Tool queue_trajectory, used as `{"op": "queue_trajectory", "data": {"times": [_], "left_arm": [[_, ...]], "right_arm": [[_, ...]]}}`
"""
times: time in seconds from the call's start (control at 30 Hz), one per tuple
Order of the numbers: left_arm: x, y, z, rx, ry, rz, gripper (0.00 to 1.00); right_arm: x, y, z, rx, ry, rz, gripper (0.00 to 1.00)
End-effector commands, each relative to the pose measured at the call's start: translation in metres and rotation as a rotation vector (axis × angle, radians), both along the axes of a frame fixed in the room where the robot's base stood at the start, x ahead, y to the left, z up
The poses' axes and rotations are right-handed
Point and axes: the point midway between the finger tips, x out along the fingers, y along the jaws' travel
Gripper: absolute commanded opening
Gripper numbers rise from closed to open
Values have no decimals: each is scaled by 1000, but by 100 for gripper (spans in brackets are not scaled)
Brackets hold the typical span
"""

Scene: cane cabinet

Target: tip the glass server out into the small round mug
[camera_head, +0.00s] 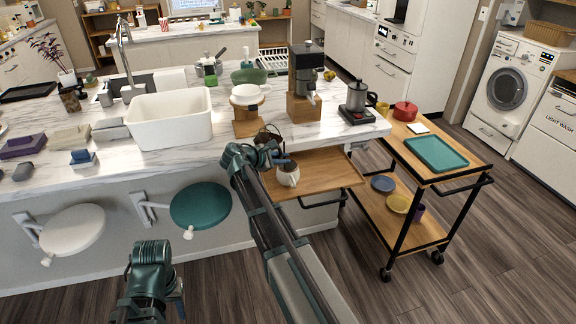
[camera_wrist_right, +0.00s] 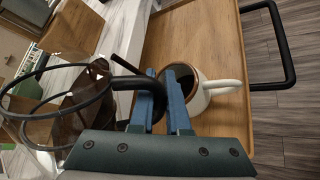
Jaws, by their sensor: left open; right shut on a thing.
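The glass server (camera_wrist_right: 75,95), dark with a black handle, is in my right gripper (camera_head: 276,158). In the right wrist view the blue fingers of this gripper (camera_wrist_right: 160,100) are shut on the black handle. In the head view the server (camera_head: 266,137) is partly behind the gripper, beside the counter's edge. The small round mug (camera_head: 288,175), white with a brown rim, stands upright on the wooden pull-out shelf. In the right wrist view the mug (camera_wrist_right: 208,92) is just beyond the fingers, handle to the right. My left gripper (camera_head: 160,280) is open and empty, low in front of the stools.
The pull-out shelf (camera_head: 330,170) is otherwise clear. Behind it on the marble counter stand a dripper stand (camera_head: 248,122), a grinder (camera_head: 304,85) and a kettle on a scale (camera_head: 357,98). A wooden cart (camera_head: 470,158) is at the right.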

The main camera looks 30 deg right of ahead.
Motion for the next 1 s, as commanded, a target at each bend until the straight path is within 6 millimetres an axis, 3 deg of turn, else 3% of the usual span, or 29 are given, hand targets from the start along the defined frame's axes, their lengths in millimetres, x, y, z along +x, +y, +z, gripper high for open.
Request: {"op": "queue_trajectory", "data": {"times": [1.0], "left_arm": [[0,0,8,0,0,0,45]], "right_arm": [[4,4,0,70,-87,8,0]]}}
